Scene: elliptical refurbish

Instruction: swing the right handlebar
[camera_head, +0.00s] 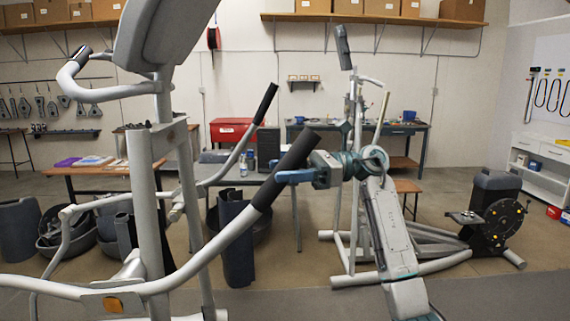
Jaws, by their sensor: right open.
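A grey elliptical machine (150,200) stands at the left, close to me. Its nearer moving handlebar (205,257) sweeps up to the right and ends in a black grip (262,197), tilted up and right. My right gripper (290,177) is at this black grip from the right, its blue fingers open. One finger overlaps the grip in the picture; I cannot tell whether it touches. A farther handlebar (232,158) with a black grip (265,104) rises behind. My left gripper is not in view.
A second elliptical (490,222) stands behind my right arm. Workbenches (415,127) and a red toolbox (231,131) line the back wall. Open floor (480,290) lies at the lower right.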

